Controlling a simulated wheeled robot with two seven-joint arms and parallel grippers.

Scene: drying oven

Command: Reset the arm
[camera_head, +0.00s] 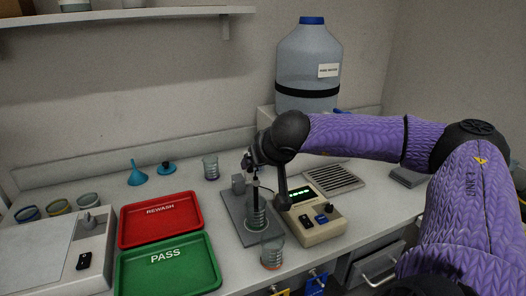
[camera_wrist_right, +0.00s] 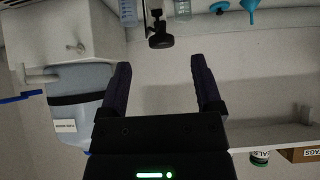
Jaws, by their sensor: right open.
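My purple right arm (camera_head: 360,137) comes in from the right and reaches left over the bench to a dark wrist above the grey stand base. In the right wrist view my right gripper (camera_wrist_right: 162,82) is open, with a wide gap and nothing between its fingers. In the head view the fingers are hard to make out beside the dark wrist and stand parts. My left arm and gripper are not in view.
Below the wrist are a glass beaker (camera_head: 271,252), the stand base (camera_head: 232,207) and a beige instrument (camera_head: 318,226) with a green display. Left are the red REWASH tray (camera_head: 130,229) and green PASS tray (camera_head: 126,283). A large water jug (camera_head: 308,60) stands behind.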

